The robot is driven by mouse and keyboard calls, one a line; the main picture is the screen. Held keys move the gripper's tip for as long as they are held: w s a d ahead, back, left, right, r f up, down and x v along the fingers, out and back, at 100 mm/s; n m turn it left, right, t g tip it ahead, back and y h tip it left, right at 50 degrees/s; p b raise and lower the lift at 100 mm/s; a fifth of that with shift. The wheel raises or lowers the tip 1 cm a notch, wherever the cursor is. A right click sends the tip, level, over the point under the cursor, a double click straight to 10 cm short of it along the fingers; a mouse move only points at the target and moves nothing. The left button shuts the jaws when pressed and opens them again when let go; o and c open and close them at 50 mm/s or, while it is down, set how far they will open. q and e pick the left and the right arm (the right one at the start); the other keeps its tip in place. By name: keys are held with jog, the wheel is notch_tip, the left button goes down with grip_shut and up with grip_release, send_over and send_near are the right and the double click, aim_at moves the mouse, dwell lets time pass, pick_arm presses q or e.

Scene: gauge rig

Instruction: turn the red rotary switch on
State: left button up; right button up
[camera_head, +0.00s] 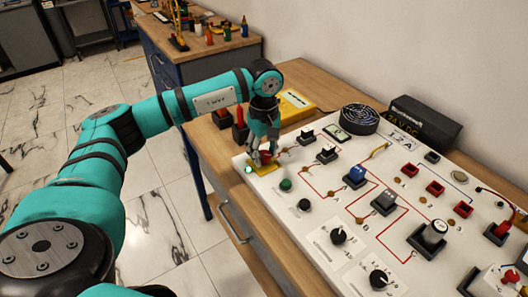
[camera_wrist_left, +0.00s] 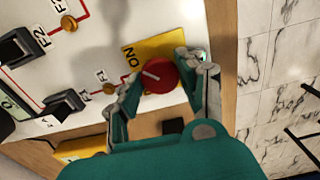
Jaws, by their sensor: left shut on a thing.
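The red rotary switch (camera_head: 265,156) is a round knob on a yellow plate (camera_head: 262,166) at the near left corner of the white panel. In the left wrist view the red knob (camera_wrist_left: 161,76) shows a white pointer mark on its left part. The plate (camera_wrist_left: 141,51) carries the label ON, up and left of the knob. My left gripper (camera_head: 263,158) reaches down over the switch. In the left wrist view its two fingers (camera_wrist_left: 160,84) stand on either side of the knob and are shut on it. They hide parts of its sides. My right gripper is not in view.
The white panel (camera_head: 320,205) holds several switches, sockets and black knobs (camera_head: 338,236). A small pale light (camera_head: 249,169) glows beside the yellow plate. A black box (camera_head: 427,121) and a round fan (camera_head: 360,118) stand behind. The wooden bench edge (camera_head: 225,180) is close on the left.

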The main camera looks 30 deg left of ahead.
aim_at(264, 154)
pick_arm(q)
jog(key=shift+r, duration=0.15)
jog(key=o, duration=1.2)
notch_tip(264, 154, up, 12)
jog(key=shift+f, duration=0.1)
